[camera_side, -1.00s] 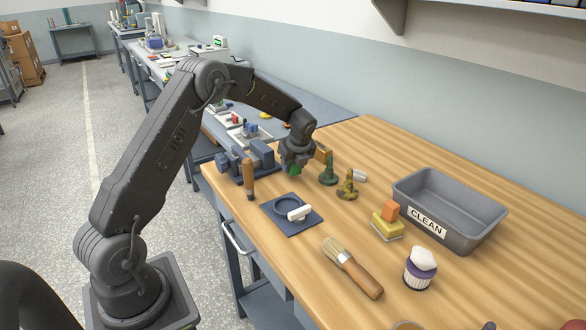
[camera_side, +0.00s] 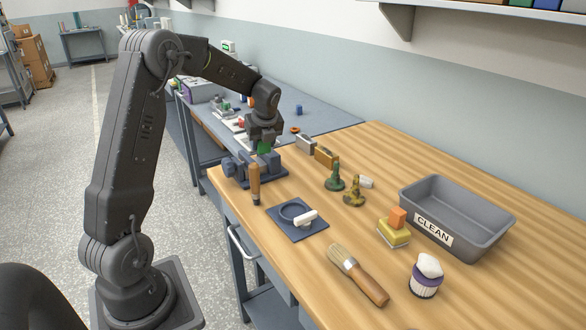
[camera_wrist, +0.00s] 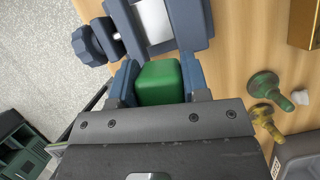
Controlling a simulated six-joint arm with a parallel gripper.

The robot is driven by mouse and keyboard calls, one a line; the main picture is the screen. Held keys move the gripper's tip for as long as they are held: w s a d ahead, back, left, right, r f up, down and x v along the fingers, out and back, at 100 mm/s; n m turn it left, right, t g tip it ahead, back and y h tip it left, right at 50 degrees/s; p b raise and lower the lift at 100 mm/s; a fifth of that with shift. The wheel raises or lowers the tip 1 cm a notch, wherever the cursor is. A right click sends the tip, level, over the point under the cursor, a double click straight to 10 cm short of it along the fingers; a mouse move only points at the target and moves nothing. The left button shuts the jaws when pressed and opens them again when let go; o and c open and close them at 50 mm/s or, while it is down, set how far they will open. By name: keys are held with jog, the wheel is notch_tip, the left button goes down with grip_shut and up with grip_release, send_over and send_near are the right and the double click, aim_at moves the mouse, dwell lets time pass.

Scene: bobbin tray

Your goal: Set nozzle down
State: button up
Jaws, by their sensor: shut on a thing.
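My gripper (camera_side: 264,143) is shut on a green block (camera_side: 264,148), held at the blue-grey vise (camera_side: 236,169). In the wrist view the green block (camera_wrist: 160,83) sits between both blue fingers, and the vise (camera_wrist: 186,42) lies just beyond it. I cannot tell if the block touches the vise. The block in my jaws does not look like these.
A wooden-handled tool (camera_side: 255,186) stands near the vise. A brass block (camera_side: 326,157) and a grey block (camera_side: 306,144) are right of my gripper. A dark mat (camera_side: 297,232) with a ring, a brush (camera_side: 358,276), a sponge (camera_side: 393,234) and a CLEAN bin (camera_side: 483,244) lie nearer.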

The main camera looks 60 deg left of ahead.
jog(key=w+d+m+t, duration=0.1)
jog(key=w+d+m, duration=0.15)
jog(key=d, duration=1.55)
send_over(338, 221)
jog(key=d, duration=0.1)
jog(key=f, duration=0.6)
jog(key=shift+s+d+f, duration=0.15)
jog(key=shift+s+f, duration=0.05)
jog(key=shift+s, duration=0.05)
jog(key=shift+w+d+f, duration=0.1)
jog(key=shift+f, duration=2)
jog(key=shift+f, duration=0.1)
jog(key=o, duration=0.9)
jog(key=shift+f, duration=0.1)
